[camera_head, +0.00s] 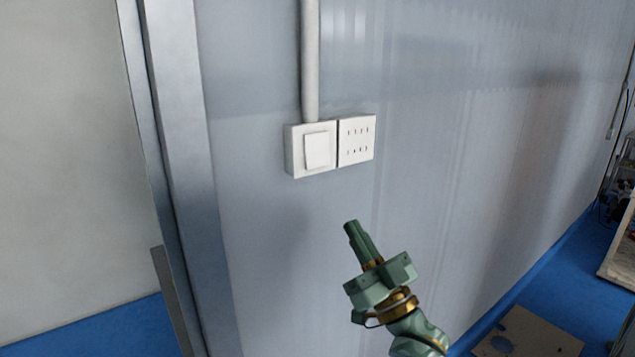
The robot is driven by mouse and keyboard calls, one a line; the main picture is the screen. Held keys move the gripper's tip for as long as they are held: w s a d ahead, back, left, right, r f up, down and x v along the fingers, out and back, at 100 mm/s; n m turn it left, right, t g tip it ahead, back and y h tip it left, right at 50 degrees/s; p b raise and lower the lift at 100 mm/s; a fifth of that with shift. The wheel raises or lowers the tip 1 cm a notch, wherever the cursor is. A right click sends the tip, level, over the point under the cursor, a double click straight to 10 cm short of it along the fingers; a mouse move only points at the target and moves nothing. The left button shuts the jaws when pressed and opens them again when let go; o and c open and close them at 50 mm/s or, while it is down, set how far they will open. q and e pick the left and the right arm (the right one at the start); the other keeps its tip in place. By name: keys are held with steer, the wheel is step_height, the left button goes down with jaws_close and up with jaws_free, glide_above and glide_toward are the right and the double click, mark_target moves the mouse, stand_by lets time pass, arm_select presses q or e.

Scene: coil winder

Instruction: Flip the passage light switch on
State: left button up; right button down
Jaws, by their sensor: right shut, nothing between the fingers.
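The light switch (319,150) is a white square rocker in a white box on the grey wall, left of a socket plate. Its rocker looks whole and unobstructed; I cannot tell which way it is tipped. My right gripper (352,228), green with brass-coloured rings, is below and slightly right of the switch, pointing up and to the left. Its fingers are shut with nothing between them, and it appears apart from the switch. My left gripper is not in view.
A white socket plate (356,140) adjoins the switch box on its right. A grey conduit (310,60) runs up from the box. A metal door frame (183,150) stands to the left. A brown board (528,335) lies on the blue floor at lower right.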

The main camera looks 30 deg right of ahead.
mark_target(308, 170)
steer(key=x, duration=0.4)
steer(key=w+f+p+x, duration=0.1)
steer(key=x, duration=0.3)
steer(key=p+x, duration=0.1)
steer(key=x, duration=0.3)
steer(key=shift+w+f, duration=0.25)
steer(key=shift+f, duration=0.15)
steer(key=shift+w+f, duration=0.1)
steer(key=shift+w, duration=0.35)
steer(key=w+f+t+b, duration=0.1)
steer(key=b, duration=0.2)
steer(key=shift+a, duration=0.1)
steer(key=shift+w+r, duration=0.25)
steer(key=shift+s+r, duration=0.1)
steer(key=shift+s, duration=0.05)
